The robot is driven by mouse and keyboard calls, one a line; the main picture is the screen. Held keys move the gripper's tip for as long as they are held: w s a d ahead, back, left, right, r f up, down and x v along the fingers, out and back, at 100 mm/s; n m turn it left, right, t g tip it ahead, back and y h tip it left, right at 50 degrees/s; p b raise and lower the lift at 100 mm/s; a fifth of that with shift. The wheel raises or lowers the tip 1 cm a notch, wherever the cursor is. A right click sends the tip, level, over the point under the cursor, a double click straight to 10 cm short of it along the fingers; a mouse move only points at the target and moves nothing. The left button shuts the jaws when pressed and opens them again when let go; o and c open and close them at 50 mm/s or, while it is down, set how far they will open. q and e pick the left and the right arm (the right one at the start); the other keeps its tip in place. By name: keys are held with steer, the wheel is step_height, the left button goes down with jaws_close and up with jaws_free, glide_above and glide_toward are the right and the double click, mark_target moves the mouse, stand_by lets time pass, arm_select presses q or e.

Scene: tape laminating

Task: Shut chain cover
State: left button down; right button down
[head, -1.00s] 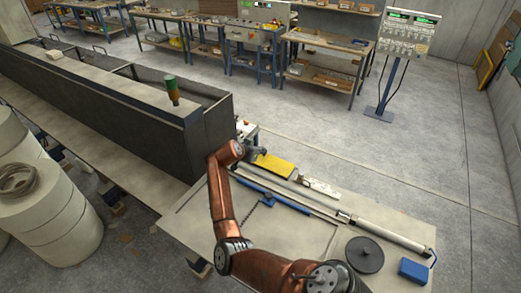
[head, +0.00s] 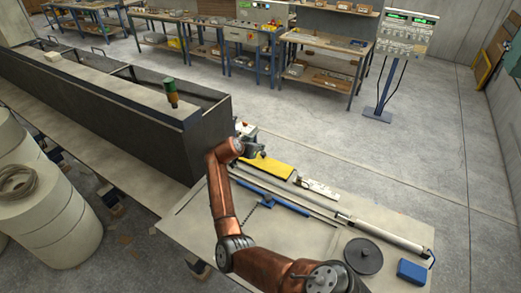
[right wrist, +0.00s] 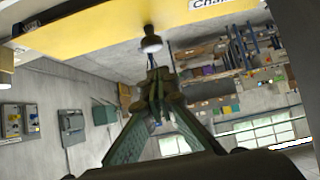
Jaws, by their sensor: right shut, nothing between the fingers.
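The yellow chain cover (head: 268,166) is by the end of the long grey machine, at the far edge of the table, in the head view. In the right wrist view the yellow panel (right wrist: 90,38) crosses the top, with a partly cut-off label starting "Cha". A round knob (right wrist: 151,40) stands out from the panel. My right gripper (right wrist: 158,84) is shut and empty, its fingertips just below the knob in the picture; I cannot tell whether they touch it. In the head view my right arm's wrist partly hides the gripper beside the cover. My left gripper is not in view.
The table (head: 290,240) carries a blue-handled tool (head: 275,198), a long metal cylinder (head: 378,232), a dark disc (head: 363,255) and a blue box (head: 412,271). The grey machine (head: 150,125) borders the left. Open floor lies beyond the table.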

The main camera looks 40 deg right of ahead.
steer(key=d+r+b+v, duration=0.1)
steer(key=b+v, duration=0.2)
steer(key=v, duration=0.7)
steer(key=shift+a+r, duration=0.35)
steer(key=shift+r, duration=0.05)
steer(key=shift+w, duration=0.15)
